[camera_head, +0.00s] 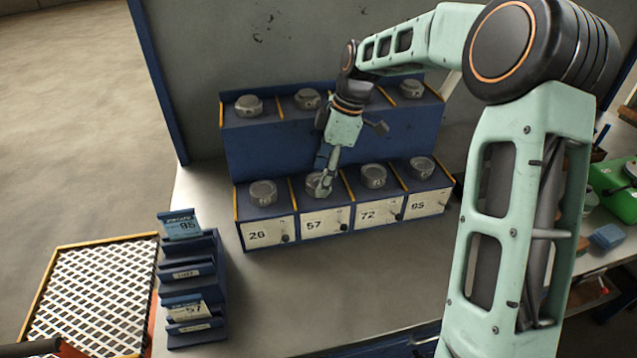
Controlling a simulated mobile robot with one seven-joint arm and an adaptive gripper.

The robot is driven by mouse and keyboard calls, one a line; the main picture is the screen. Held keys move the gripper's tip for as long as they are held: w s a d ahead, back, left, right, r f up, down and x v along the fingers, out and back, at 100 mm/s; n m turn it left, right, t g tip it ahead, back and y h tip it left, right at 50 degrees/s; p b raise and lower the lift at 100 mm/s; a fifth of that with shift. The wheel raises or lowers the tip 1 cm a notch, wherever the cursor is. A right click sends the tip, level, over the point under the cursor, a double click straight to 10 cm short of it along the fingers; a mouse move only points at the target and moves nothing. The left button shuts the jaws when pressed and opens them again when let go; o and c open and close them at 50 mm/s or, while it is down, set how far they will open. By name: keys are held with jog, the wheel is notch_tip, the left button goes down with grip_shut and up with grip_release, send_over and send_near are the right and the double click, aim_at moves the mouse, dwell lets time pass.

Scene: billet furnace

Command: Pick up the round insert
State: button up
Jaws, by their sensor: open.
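Several round grey inserts sit in the bays of a two-tier blue rack (300,150). The front row has bays labelled 26, 57, 72 and 85 or similar. My gripper (326,180) points down at the round insert (315,188) in the bay marked 57. Its fingers are at the insert and cover part of its right side. The gripper is open; I cannot tell whether the fingers touch the insert. Other front-row inserts are the left one (263,193), the one at 72 (373,176) and the right one (422,167).
A blue card holder (190,285) with cards reading 85 and 57 stands at the front left of the grey table (290,310). A white mesh panel (90,295) lies left. Green and blue items (612,188) are at right. The table front is clear.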

jog(key=shift+x, duration=0.85)
jog(key=shift+c, duration=0.4)
grip_shut()
